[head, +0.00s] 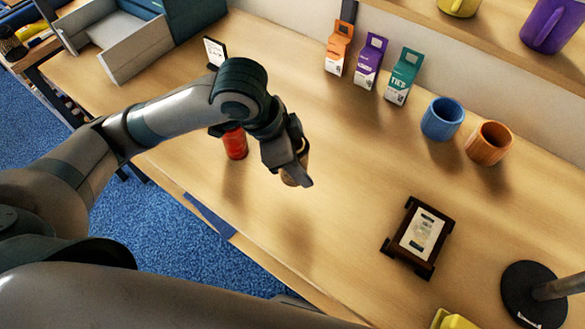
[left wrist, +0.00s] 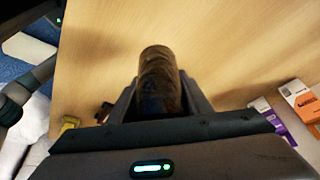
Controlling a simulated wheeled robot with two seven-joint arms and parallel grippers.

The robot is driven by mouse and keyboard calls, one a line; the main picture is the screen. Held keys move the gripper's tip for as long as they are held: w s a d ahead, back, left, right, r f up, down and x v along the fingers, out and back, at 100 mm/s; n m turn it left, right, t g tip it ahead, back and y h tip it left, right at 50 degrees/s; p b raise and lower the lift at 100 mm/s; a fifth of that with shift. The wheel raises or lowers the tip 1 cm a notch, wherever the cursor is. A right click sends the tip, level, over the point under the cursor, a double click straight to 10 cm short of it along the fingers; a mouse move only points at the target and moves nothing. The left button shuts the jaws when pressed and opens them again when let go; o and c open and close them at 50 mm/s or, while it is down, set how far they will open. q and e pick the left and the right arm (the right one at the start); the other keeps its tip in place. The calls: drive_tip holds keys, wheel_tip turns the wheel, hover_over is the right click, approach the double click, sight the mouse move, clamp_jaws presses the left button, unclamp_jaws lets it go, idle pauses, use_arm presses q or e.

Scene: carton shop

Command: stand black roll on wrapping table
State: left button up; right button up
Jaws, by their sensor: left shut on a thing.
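My left gripper (head: 298,172) is shut on the black roll (left wrist: 158,80), a dark, glossy, brownish-black cylinder that shows between the fingers in the left wrist view. In the head view the gripper hides most of it, and only a tan-brown strip (head: 291,179) shows beside the fingers. The gripper appears to be above the wooden wrapping table (head: 330,235), with a soft shadow on the bare wood below it. The roll's lower end is hidden. My right gripper is not in view.
Orange, purple and teal boxes (head: 403,77), a blue mug (head: 442,118) and an orange mug (head: 488,143) stand along the back. A dark-framed stand (head: 418,238) and black round base (head: 533,296) are at right. The table's middle is clear.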

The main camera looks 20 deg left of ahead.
use_arm(q)
drive_tip(key=shift+w+a+f, duration=0.25)
drive_tip(key=shift+a+f, duration=0.15)
drive_tip(key=shift+a, duration=0.2)
drive_tip(key=shift+w+a+f, duration=0.15)
drive_tip(key=shift+a+f, duration=0.05)
drive_tip(key=shift+a, duration=0.15)
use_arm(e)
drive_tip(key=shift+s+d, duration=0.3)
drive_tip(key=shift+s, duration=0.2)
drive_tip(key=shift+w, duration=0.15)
use_arm(q)
drive_tip(key=shift+f, duration=0.35)
wheel_tip(320, 180, down, 3)
drive_tip(key=shift+r+p, duration=0.1)
drive_tip(key=shift+p, duration=0.2)
drive_tip(key=shift+f, duration=0.25)
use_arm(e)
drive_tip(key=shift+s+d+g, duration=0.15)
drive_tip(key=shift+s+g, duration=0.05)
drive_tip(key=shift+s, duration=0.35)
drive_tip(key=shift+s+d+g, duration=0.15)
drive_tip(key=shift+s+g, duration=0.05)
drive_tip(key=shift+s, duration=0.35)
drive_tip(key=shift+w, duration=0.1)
